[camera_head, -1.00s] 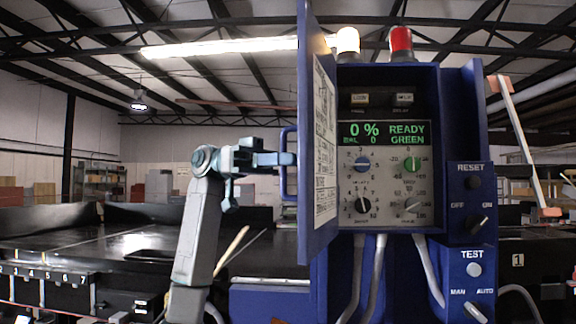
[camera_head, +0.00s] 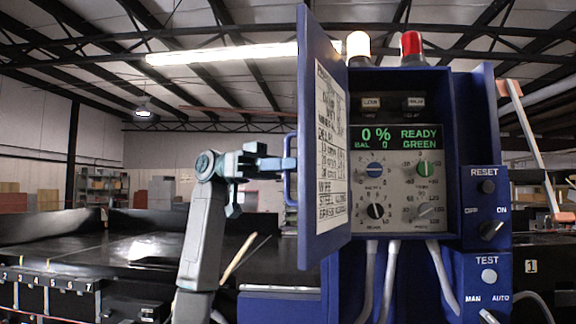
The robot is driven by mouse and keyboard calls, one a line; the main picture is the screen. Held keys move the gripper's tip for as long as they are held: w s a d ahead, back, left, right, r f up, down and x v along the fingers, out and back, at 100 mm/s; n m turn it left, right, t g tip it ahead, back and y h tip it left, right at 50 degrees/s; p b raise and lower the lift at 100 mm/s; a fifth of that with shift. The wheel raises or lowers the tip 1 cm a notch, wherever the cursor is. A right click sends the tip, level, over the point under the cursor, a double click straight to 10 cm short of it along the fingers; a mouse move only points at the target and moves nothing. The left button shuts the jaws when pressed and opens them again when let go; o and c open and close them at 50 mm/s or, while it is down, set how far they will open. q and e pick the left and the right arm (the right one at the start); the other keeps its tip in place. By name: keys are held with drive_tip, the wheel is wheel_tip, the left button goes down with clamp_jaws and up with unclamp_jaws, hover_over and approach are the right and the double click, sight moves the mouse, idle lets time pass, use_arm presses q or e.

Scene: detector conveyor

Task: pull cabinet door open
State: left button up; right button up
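The blue cabinet (camera_head: 456,110) stands right of centre, with its door (camera_head: 312,60) swung open to the left. The door's inner face carries a printed white sheet (camera_head: 331,150). A blue bar handle (camera_head: 288,140) sits on the door's outer side. My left gripper (camera_head: 287,164) reaches the handle from the left, and its fingertips overlap the bar at mid-height. It appears shut on it; the far finger is hidden. Inside the cabinet a panel (camera_head: 395,215) shows a green readout and several knobs. My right gripper is not in view.
A dark conveyor bed (camera_head: 130,245) spreads behind and left of my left arm. A white lamp (camera_head: 358,46) and a red lamp (camera_head: 412,45) top the cabinet. A switch box (camera_head: 488,215) is on its right side. Grey cables (camera_head: 389,270) hang below.

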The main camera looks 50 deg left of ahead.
use_arm(q)
drive_tip(key=b+v, duration=0.1)
drive_tip(key=v, duration=0.9)
drive_tip(key=shift+a, duration=0.4)
